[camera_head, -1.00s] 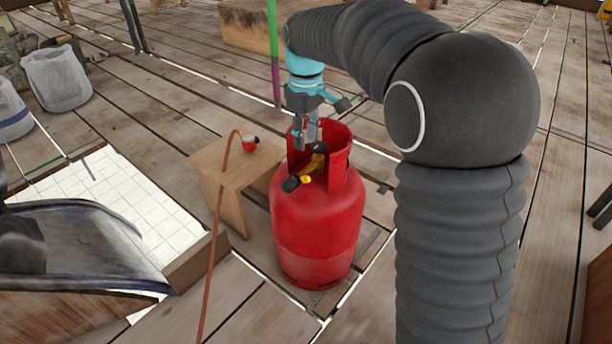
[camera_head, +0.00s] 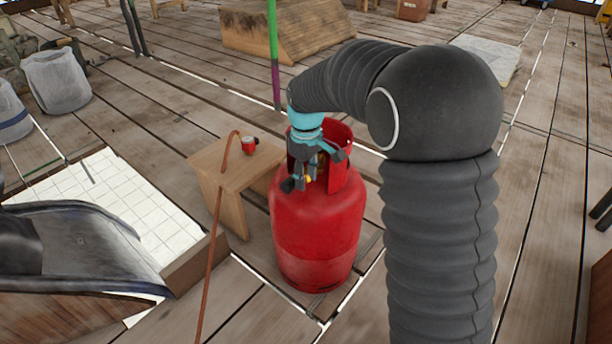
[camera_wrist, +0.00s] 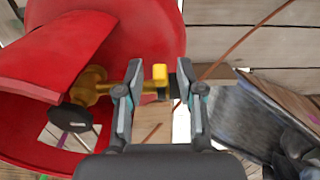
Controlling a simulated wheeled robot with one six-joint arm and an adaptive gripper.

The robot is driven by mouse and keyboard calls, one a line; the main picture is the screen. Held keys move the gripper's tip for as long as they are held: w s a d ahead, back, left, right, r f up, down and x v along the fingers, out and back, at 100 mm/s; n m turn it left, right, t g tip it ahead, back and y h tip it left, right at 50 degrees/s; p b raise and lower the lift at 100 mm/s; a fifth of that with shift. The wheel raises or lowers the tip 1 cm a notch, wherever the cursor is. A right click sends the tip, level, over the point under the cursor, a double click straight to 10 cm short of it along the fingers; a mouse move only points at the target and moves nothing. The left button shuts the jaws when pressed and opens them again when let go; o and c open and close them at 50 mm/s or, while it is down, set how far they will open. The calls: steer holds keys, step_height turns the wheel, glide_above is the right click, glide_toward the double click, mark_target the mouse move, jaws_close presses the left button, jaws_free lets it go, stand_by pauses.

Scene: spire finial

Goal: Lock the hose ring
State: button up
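The red gas cylinder (camera_head: 315,240) stands upright on the plank floor. In the wrist view its brass valve (camera_wrist: 92,86) has a round black knob (camera_wrist: 70,117) and a side outlet with a yellow tab (camera_wrist: 160,75). A dark ring-like part (camera_wrist: 173,85) shows at the outlet's outer end, partly hidden by a finger. My gripper (camera_wrist: 159,68) is open, one finger each side of the yellow tab; I cannot tell whether either finger touches. In the head view my gripper (camera_head: 304,178) is at the valve inside the red collar. An orange-brown hose (camera_head: 213,235) arches over the stool's edge.
The cylinder's collar (camera_head: 343,166) rises close around my gripper. A dark curved object (camera_head: 80,245) is at lower left. A wooden ramp (camera_head: 285,35) stands behind.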

jaws_close()
